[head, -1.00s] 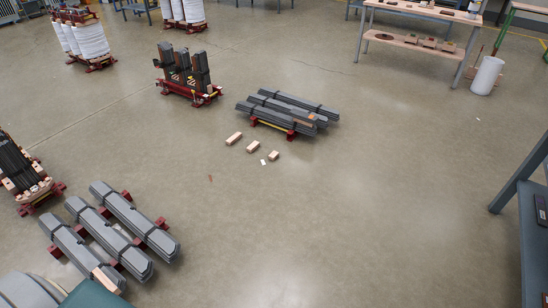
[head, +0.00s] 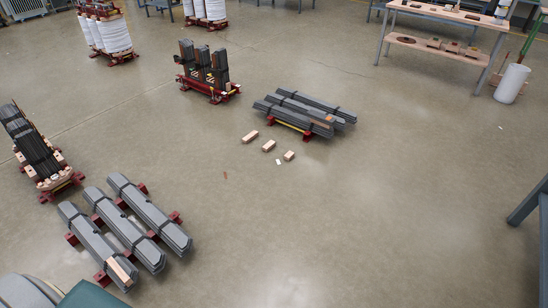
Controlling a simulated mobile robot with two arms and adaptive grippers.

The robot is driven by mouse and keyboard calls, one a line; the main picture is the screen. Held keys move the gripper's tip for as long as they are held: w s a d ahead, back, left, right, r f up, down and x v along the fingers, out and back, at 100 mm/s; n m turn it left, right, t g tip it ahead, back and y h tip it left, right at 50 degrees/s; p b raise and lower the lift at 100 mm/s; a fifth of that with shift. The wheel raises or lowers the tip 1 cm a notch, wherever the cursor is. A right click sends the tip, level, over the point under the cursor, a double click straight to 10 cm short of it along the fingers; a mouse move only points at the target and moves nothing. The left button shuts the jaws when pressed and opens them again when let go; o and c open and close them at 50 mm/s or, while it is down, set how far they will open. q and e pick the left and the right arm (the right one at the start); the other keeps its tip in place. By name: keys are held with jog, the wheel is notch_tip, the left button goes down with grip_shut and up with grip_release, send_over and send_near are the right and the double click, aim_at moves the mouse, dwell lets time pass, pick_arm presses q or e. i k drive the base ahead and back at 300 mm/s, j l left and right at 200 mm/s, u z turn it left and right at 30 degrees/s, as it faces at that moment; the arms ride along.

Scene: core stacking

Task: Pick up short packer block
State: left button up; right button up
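Three small tan wooden blocks lie in a row on the floor in the middle of the head view: one at the left (head: 250,137), one in the middle (head: 269,146), and the smallest at the right (head: 289,156). The right one looks the shortest. They lie apart from each other, in front of a stack of grey core bars (head: 300,112). Another tan wooden block (head: 122,270) lies on the end of a grey bar at the lower left. Neither of my grippers is in view.
Three strapped grey bars (head: 130,230) on red supports lie at the lower left. A red stand (head: 207,88) with upright dark pieces is behind the blocks. A wooden-topped workbench (head: 440,14) and white bin (head: 511,83) stand at the back right. The centre-right floor is open.

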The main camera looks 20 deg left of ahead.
aim_at(290, 155)
jog(key=i+u, duration=0.35)
jog(key=i, duration=3.35)
jog(key=j+u, duration=0.05)
